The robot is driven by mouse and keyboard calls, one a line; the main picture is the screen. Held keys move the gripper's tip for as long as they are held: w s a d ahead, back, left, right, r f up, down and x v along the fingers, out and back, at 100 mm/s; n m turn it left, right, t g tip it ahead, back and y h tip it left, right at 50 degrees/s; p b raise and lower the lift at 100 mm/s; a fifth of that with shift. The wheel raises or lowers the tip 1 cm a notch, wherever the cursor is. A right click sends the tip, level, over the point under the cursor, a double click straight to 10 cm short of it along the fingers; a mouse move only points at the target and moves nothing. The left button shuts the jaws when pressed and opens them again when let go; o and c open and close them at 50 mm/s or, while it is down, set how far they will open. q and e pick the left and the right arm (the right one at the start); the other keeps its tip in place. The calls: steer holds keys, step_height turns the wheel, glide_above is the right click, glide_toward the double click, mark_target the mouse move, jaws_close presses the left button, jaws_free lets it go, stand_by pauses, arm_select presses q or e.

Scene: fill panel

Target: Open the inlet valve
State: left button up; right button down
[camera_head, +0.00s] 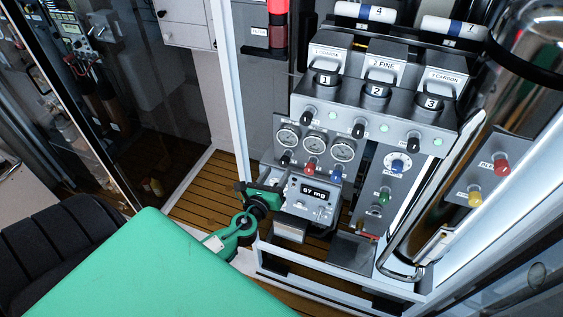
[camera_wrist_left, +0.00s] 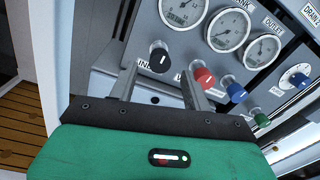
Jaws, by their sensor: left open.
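The inlet valve is a black knob (camera_wrist_left: 160,57) with a white mark, under the leftmost gauge in the left wrist view; its label is partly hidden and starts with "IN". It also shows in the head view as a small black knob (camera_head: 286,158). My left gripper (camera_head: 264,190) is in front of and below the gauge panel. In the left wrist view its two fingers (camera_wrist_left: 158,72) are apart and empty, with the black knob just beyond the gap between their tips. I cannot tell whether they touch it. My right gripper is not in view.
A red knob (camera_wrist_left: 205,77) and a blue knob (camera_wrist_left: 236,92) sit right of the black knob, below the gauges.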

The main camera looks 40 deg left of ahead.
mark_target(283, 164)
arm_select(q)
steer(key=shift+w+a+p, duration=0.2)
steer(key=shift+w, duration=0.95)
steer(key=shift+w+a+p, duration=0.2)
steer(key=shift+w, duration=0.9)
